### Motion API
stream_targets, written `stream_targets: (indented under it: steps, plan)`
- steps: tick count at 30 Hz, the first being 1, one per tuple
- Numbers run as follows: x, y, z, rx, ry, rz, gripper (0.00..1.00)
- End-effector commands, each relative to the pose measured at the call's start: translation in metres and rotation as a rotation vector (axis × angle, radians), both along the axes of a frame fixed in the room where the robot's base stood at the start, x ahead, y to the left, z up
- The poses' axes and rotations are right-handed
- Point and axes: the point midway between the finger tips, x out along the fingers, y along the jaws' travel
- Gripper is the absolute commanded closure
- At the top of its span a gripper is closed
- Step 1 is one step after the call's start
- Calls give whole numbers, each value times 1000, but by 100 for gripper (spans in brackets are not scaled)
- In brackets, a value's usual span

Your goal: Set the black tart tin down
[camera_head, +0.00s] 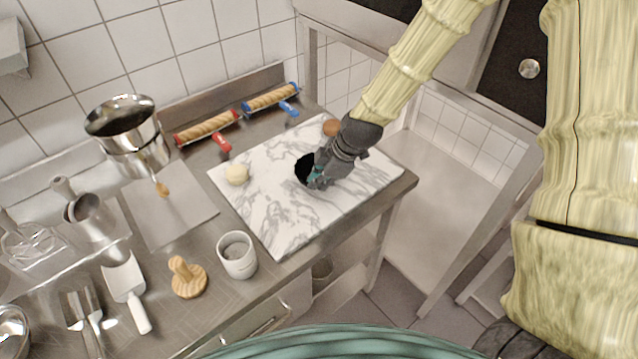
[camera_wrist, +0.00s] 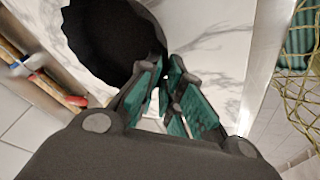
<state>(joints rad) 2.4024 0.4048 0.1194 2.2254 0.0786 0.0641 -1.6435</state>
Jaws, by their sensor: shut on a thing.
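My gripper (camera_head: 318,180) is shut on the tin's near edge, with the arm reaching in from the upper right. In the wrist view the tin (camera_wrist: 108,38) is a dark disc with a fluted rim at the upper left, and the green fingertips (camera_wrist: 168,72) meet at its rim. I cannot tell whether the tin touches the board or hangs just above it.
A pale dough ball (camera_head: 237,174) and a brown ball (camera_head: 332,127) are on the board. Two rolling pins (camera_head: 207,128) (camera_head: 271,97) lie behind it. A white cup (camera_head: 238,256) and wooden stamp (camera_head: 187,279) stand in front left. The board's front part is clear.

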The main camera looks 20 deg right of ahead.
Motion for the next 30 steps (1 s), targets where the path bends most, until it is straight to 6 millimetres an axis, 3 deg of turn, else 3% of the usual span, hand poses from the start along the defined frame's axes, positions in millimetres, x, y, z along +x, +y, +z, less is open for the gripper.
stream_targets:
  steps: [9, 23, 24, 27, 30]
  plan:
    - [0, 0, -21, 0, -1, -1, 100]
    - [0, -1, -27, -1, -2, -1, 100]
    - [0, -1, -27, -1, -2, -1, 89]
    - [0, 0, -26, -1, -2, -1, 71]
    - [0, 0, -26, -1, -2, -1, 71]
